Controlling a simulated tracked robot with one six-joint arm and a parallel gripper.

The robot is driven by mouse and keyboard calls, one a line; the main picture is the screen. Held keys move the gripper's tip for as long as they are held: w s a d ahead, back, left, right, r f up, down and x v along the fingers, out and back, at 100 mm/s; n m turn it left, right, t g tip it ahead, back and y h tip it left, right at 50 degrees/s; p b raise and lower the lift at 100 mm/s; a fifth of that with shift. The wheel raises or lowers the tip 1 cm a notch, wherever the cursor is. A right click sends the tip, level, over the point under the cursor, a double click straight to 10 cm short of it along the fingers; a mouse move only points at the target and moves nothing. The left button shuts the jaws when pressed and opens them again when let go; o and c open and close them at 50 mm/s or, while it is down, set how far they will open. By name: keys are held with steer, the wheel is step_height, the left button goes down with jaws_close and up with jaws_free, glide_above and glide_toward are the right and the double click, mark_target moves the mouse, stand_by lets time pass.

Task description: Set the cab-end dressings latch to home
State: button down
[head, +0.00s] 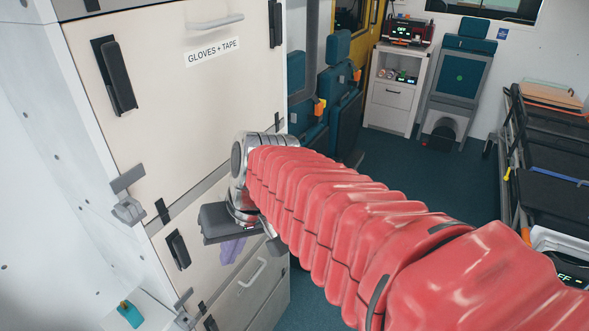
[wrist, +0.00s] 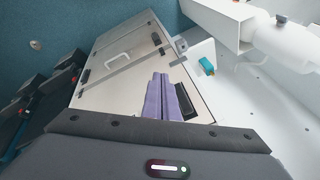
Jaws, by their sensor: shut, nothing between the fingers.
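My gripper (head: 232,250) is shut and empty, its purple fingers partly hidden by my wrist, in front of the cabinet's lower front. In the wrist view the two purple fingers (wrist: 160,78) lie together over the cream cabinet front. The lower panel (head: 215,270) has a pale handle (head: 253,272) and a black upright latch (head: 178,250) at its left; no dressings label is readable. In the wrist view a dark latch (wrist: 185,101) shows just right of the fingers; I cannot tell whether they touch. More dark latches sit at the panel corners.
The upper door marked "GLOVES + TAPE" (head: 212,50) has a large black latch (head: 119,75). A grey hinged bracket (head: 128,208) juts from the cabinet's left edge. A teal object (head: 130,314) lies lower left. A stretcher (head: 550,150) stands right; blue floor lies clear beyond my arm.

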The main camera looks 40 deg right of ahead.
steer(key=w+d+f+m+t+y, duration=0.1)
steer(key=w+d+m+y, duration=0.25)
steer(key=w+d, duration=0.45)
steer(key=d+f+m+t, duration=0.2)
steer(key=d+m+t, duration=0.2)
steer(key=d, duration=1.1)
steer(key=d+f+m+t, duration=0.1)
steer(key=d+m+t, duration=0.3)
steer(key=d, duration=1.2)
steer(key=shift+s+d+f+t+h, duration=0.15)
steer(key=shift+s+f+t+h, duration=0.15)
steer(key=shift+f+t+h, duration=0.15)
steer(key=shift+w, duration=0.1)
steer(key=x, duration=1.4)
steer(key=shift+s+f, duration=0.1)
steer(key=shift+s, duration=0.1)
